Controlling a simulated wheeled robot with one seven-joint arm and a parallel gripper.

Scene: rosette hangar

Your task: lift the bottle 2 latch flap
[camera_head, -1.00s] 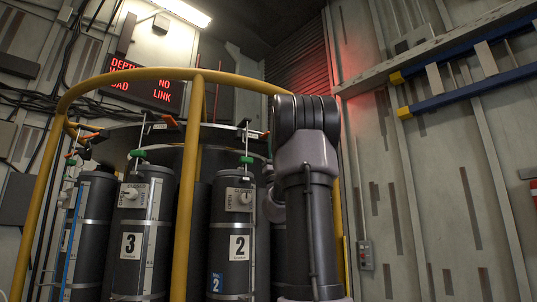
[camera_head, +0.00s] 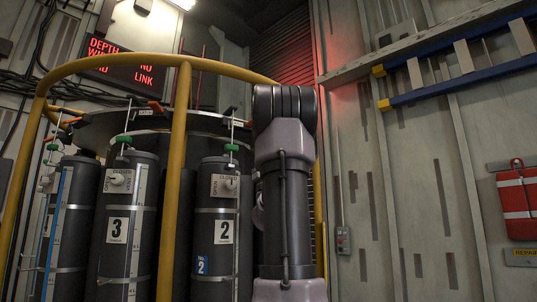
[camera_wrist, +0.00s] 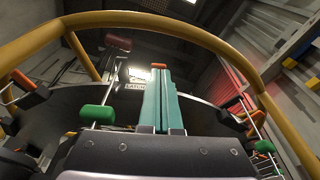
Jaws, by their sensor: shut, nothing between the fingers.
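Bottle 2 (camera_head: 217,262) is a dark upright cylinder with a white "2" label, a "CLOSED/OPEN" plate with a pale knob, and a green knob on a thin rod above it. I cannot tell for certain which part is its latch flap. In the wrist view a small plate reading "LATCH..." (camera_wrist: 137,86) sits just left of my fingertips, on or behind the dark round top. My gripper (camera_wrist: 161,70) shows there as teal fingers, shut and empty, pointing over that top. I cannot tell if it touches anything. In the head view my arm hides the gripper.
A yellow rail (camera_head: 181,150) curves around the bottles; its hoop also arches over my gripper in the wrist view (camera_wrist: 160,20). Bottle 3 (camera_head: 112,262) stands left of bottle 2. Green knobs (camera_wrist: 97,114) and orange tabs flank the fingers. A red bag (camera_head: 518,195) hangs on the right wall.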

